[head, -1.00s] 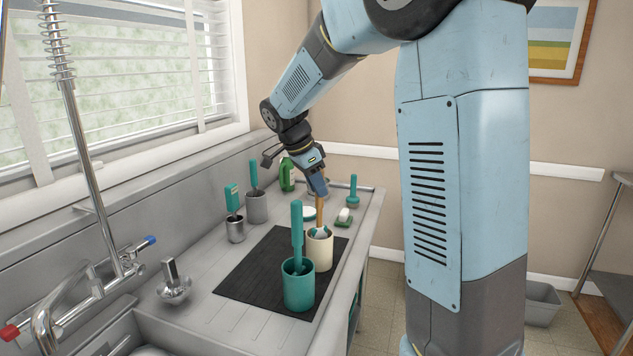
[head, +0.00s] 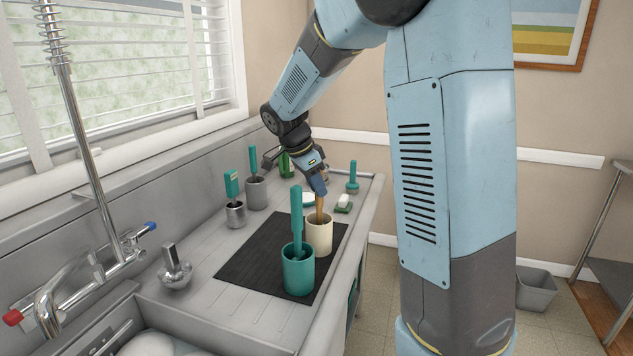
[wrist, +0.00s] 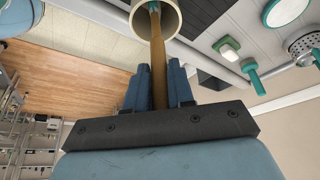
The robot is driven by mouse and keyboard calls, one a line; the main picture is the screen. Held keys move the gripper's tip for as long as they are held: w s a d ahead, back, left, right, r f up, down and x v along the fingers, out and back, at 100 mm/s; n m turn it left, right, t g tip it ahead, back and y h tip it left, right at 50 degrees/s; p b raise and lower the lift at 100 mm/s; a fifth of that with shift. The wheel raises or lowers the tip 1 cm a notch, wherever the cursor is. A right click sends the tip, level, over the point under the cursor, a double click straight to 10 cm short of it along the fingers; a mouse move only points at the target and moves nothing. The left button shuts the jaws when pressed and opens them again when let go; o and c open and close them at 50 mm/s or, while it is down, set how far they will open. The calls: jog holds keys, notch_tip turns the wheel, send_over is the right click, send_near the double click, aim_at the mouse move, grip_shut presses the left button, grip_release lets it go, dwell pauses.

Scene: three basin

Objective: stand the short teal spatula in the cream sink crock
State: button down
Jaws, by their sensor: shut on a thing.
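The cream crock (head: 319,238) stands on the dark mat, just behind the teal crock. My gripper (head: 319,190) is above it, shut on a light-brown handle (head: 320,206) that goes down into the crock's mouth. In the wrist view the handle (wrist: 159,65) runs between my fingers (wrist: 160,88) into the cream crock (wrist: 173,20), with a small teal part at its far end inside. This fits the short teal spatula, head down and roughly upright. Its head is mostly hidden by the crock wall. I cannot tell whether it touches the bottom.
The teal crock (head: 298,273) in front holds a tall teal-handled tool (head: 296,215). A steel cup (head: 235,216) and a grey crock (head: 256,195) with teal tools stand left. The dark mat (head: 255,262) is bare at left.

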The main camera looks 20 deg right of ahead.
jog(key=shift+f, duration=0.3)
jog(key=c, duration=0.9)
grip_release()
jog(key=shift+r, duration=0.1)
jog(key=shift+v, duration=1.4)
jog(key=w+v, duration=0.1)
jog(key=v, duration=1.3)
jog(key=s+d+f+n+t+y, duration=0.1)
jog(key=s+d+f+n, duration=0.1)
jog(key=s+n, duration=0.3)
jog(key=s+d+f+n+t+y, duration=0.2)
jog(key=s+n, duration=0.4)
jog(key=s, duration=0.7)
jog(key=s+d+f+n+t+y, duration=0.1)
jog(key=s+n, duration=0.4)
jog(key=s, duration=0.5)
jog(key=shift+d+f+t+y, duration=0.3)
jog(key=shift+d+f+t, duration=0.2)
jog(key=shift+d+f, duration=0.55)
